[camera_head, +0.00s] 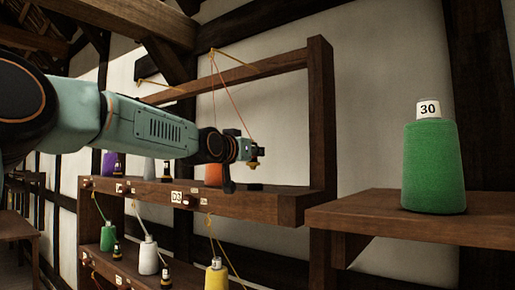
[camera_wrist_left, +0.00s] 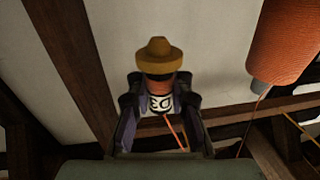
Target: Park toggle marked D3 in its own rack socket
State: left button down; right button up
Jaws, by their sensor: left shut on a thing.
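My left gripper (camera_head: 252,152) is shut on a toggle (camera_head: 261,151) with a yellow-brown flanged end. In the left wrist view the gripper (camera_wrist_left: 160,103) holds the toggle (camera_wrist_left: 158,55) between its fingers. Its white band has dark, upside-down, partly hidden characters, perhaps D3. An orange thread runs from it. The held toggle is above and right of that label in the picture, apart from the shelf. My right gripper is not in view.
An orange cone (camera_head: 213,174) stands on the upper shelf, partly behind my arm. Purple, green, white and yellow cones with dark toggles fill other places. A green cone marked 30 (camera_head: 433,165) stands on a right-hand shelf (camera_head: 400,215). Threads hang from the top rail (camera_head: 245,72).

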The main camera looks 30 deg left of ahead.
aim_at(257, 164)
pick_arm(q)
jog(key=f+b, duration=0.2)
jog(key=f, duration=0.1)
jog(key=shift+w+d, duration=0.1)
jog(key=shift+w, duration=0.1)
jog(key=shift+w+d+f+b, duration=0.3)
jog(key=shift+w+f+b, duration=0.05)
jog(key=shift+b, duration=0.05)
jog(key=shift+s+a+r, duration=0.1)
jog(key=shift+s+a, duration=0.35)
jog(key=shift+s, duration=0.05)
jog(key=shift+w+d, duration=0.4)
jog(key=shift+w, duration=0.05)
jog(key=shift+s+a, duration=0.45)
jog(key=shift+s, duration=0.1)
jog(key=shift+w+d, duration=0.3)
jog(key=shift+w, duration=0.1)
jog(key=shift+s+a, duration=0.25)
jog(key=shift+s, duration=0.15)
jog(key=shift+w+d+r, duration=0.15)
jog(key=shift+w+d, duration=0.05)
jog(key=shift+w, duration=0.15)
jog(key=shift+s+a+r+p, duration=0.15)
jog(key=shift+s+r+p, duration=0.15)
jog(key=shift+r+p, duration=0.35)
jog(key=shift+w, duration=0.1)
jog(key=shift+w+f, duration=0.1)
jog(key=shift+w, duration=0.05)
jog(key=shift+s, duration=0.2)
